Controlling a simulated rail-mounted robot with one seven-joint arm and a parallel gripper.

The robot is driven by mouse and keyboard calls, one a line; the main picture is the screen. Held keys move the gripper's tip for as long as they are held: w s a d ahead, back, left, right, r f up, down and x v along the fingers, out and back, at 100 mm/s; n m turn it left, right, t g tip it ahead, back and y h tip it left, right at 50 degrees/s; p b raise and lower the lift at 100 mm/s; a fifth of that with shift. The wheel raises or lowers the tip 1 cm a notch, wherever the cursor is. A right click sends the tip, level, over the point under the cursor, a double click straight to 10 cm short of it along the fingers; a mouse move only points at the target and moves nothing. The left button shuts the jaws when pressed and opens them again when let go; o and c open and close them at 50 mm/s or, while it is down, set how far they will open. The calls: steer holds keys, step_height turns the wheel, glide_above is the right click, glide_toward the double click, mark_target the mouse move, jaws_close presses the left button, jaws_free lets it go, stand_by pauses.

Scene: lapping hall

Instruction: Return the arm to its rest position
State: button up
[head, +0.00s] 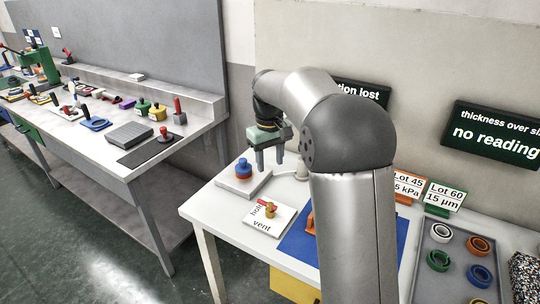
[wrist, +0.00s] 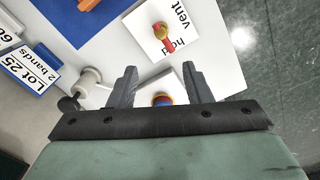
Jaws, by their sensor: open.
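My gripper (head: 270,158) hangs from the bent arm above the white table, its two grey fingers pointing down and apart. In the wrist view my gripper (wrist: 158,85) is open, with nothing held between its fingers. Below and between the fingers in that view is a blue, red-banded knob (wrist: 163,99) on a white block. In the head view this blue knob (head: 243,168) stands on its block (head: 236,186), left of the fingers. My arm hides part of the table's middle.
A hold/vent plate with a brass and red valve (head: 270,209) and a blue mat (head: 296,240) lie nearby. A grey tray (head: 428,268) of rings is right. Dark screens (head: 495,134) hang on the wall. A longer bench (head: 190,126) with tools stands left across a gap.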

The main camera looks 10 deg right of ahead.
steer(key=shift+r, duration=0.7)
steer(key=s+f+m, duration=0.1)
steer(key=s+f, duration=0.1)
steer(key=s, duration=0.9)
steer(key=s+a+f+m, duration=0.1)
steer(key=s+f, duration=0.2)
steer(key=s, duration=0.8)
steer(key=s+f+m, duration=0.1)
steer(key=s+f, duration=0.2)
steer(key=s, duration=0.8)
steer(key=shift+a+f, duration=0.15)
steer(key=shift+a, duration=0.1)
